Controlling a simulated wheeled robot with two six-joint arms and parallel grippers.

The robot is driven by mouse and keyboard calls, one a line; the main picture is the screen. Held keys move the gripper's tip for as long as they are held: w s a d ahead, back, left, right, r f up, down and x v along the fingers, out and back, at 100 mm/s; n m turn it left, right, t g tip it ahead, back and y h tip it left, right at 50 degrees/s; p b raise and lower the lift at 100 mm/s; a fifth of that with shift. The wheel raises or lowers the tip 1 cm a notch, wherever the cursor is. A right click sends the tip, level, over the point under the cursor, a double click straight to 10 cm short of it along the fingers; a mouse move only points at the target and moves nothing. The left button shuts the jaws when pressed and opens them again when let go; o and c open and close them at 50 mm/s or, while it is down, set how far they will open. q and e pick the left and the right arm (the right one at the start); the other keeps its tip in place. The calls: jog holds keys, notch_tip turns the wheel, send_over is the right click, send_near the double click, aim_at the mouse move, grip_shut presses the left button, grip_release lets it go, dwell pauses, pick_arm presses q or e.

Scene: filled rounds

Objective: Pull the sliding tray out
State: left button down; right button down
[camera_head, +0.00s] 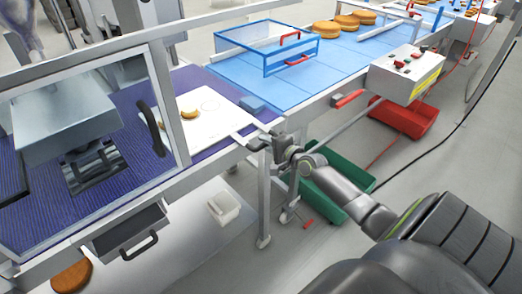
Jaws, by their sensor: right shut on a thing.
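The sliding tray (205,132) looks like a flat white plate lying on the purple belt surface, partly behind the clear guard. My right gripper (268,141) is at the table's front edge, at the tray's right front corner. It is shut on what looks like the tray's front end or handle; the jaws hide the exact contact. My left gripper is not in view.
A clear guard door with a black handle (151,128) stands left of the tray. A dark drawer (125,232) hangs below. A blue-framed cover (262,45), control box (405,75), green bin (335,190) and red bin (405,118) are to the right. The floor in front is partly clear.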

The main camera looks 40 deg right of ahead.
jog(key=shift+d, duration=0.45)
jog(key=c, duration=1.8)
grip_release()
jog(key=o, duration=0.4)
jog(key=shift+d, duration=0.25)
jog(key=shift+a, duration=0.1)
